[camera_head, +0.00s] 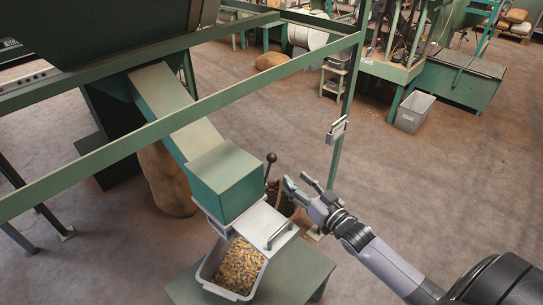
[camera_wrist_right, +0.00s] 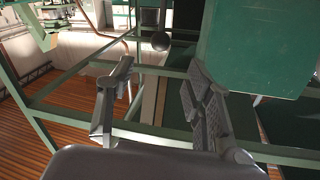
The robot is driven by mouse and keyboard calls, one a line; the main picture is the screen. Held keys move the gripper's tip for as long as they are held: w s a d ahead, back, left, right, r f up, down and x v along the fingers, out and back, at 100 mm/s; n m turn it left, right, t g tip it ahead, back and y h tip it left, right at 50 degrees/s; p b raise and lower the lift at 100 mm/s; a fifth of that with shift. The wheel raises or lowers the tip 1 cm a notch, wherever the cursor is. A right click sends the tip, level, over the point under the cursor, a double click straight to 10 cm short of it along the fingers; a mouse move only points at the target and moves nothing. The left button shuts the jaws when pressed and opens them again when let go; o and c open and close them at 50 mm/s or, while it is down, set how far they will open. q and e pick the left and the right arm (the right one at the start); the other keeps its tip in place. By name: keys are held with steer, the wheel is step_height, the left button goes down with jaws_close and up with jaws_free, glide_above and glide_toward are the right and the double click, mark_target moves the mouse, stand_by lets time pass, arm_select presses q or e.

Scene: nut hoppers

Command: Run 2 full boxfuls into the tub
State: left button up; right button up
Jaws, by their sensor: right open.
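A green box (camera_head: 226,180) sits at the lower end of a sloping chute (camera_head: 170,108); it also shows at the right of the right wrist view (camera_wrist_right: 255,45). A lever with a black ball knob (camera_head: 271,158) stands at its right side. The knob (camera_wrist_right: 161,41) appears beyond and between my right fingers in the right wrist view. Below the box, a pale tub (camera_head: 228,293) holds many brown nuts. My right gripper (camera_head: 297,185) is open and empty, to the right of the lever and apart from it. My left gripper is out of view.
A metal plate with a bar handle (camera_head: 272,232) partly covers the tub. The tub stands on a green stand (camera_head: 297,275). Green frame rails (camera_head: 240,95) and a post (camera_head: 346,110) surround the chute. A grey bin (camera_head: 414,112) stands farther back. Floor at right is open.

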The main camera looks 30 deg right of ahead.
mark_target(275, 161)
steer(key=w, duration=0.3)
steer(key=w+a+p, duration=0.1)
steer(key=w, duration=0.7)
steer(key=shift+w+a+p, duration=0.2)
steer(key=shift+a+p, duration=0.15)
steer(key=shift+p, duration=0.05)
steer(key=shift+w+a+f, duration=0.1)
steer(key=shift+w, duration=0.5)
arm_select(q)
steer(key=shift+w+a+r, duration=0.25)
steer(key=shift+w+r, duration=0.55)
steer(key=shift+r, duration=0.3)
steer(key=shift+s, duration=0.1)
arm_select(e)
jaws_close()
